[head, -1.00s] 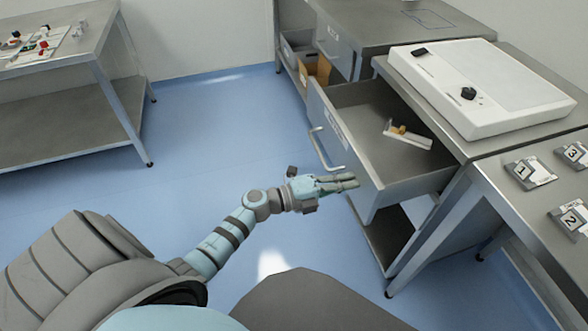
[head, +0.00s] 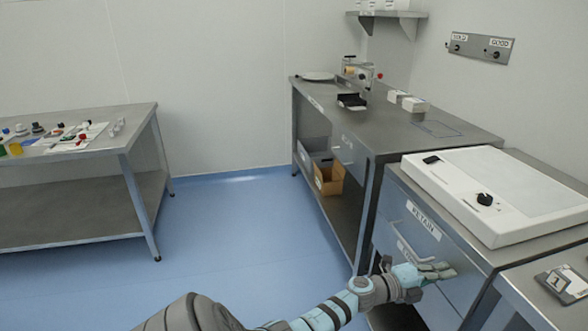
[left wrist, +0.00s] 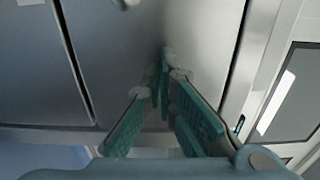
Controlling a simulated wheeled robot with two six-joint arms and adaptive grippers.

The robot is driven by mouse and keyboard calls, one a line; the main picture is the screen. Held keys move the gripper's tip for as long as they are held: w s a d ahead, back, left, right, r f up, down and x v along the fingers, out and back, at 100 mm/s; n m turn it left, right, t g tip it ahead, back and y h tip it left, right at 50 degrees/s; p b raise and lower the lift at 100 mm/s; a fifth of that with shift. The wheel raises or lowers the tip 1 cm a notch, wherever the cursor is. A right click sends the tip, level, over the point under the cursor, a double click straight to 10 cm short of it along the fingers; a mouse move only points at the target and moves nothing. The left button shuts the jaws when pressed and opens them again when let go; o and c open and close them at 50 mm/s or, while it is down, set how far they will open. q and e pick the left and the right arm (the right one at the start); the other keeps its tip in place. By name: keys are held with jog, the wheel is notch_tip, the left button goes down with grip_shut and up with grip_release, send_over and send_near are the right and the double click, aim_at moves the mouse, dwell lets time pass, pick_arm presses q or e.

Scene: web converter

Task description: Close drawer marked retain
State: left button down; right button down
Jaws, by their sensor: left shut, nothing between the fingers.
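The drawer marked RETAIN (head: 396,204) is in the cabinet at the right of the head view. Its front looks flush with the cabinet, and its inside is out of sight. The white label reads RETAIN, and a bar handle (head: 411,246) is below it. My left gripper (head: 443,271) is shut and empty, at the lower right part of the drawer front, right of the handle. In the left wrist view, the green-padded fingers (left wrist: 163,100) point at a grey metal front close by. I cannot tell whether they touch it. My right gripper is in neither view.
A white panel box with a black knob (head: 498,196) sits on the cabinet top. A steel bench (head: 372,132) stands behind, with a tan bin (head: 330,182) on its lower shelf. Another table (head: 95,156) is at the left. Blue floor between is clear.

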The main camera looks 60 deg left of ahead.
pick_arm(q)
jog(key=shift+w+r, duration=0.15)
jog(key=shift+w, duration=0.05)
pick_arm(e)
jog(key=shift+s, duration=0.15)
pick_arm(q)
jog(key=shift+r, duration=0.1)
dwell(0.3)
jog(key=shift+s, duration=0.1)
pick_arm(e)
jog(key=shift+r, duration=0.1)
pick_arm(q)
jog(key=p+v, duration=0.1)
jog(key=v, duration=1.3)
jog(key=shift+f, duration=0.2)
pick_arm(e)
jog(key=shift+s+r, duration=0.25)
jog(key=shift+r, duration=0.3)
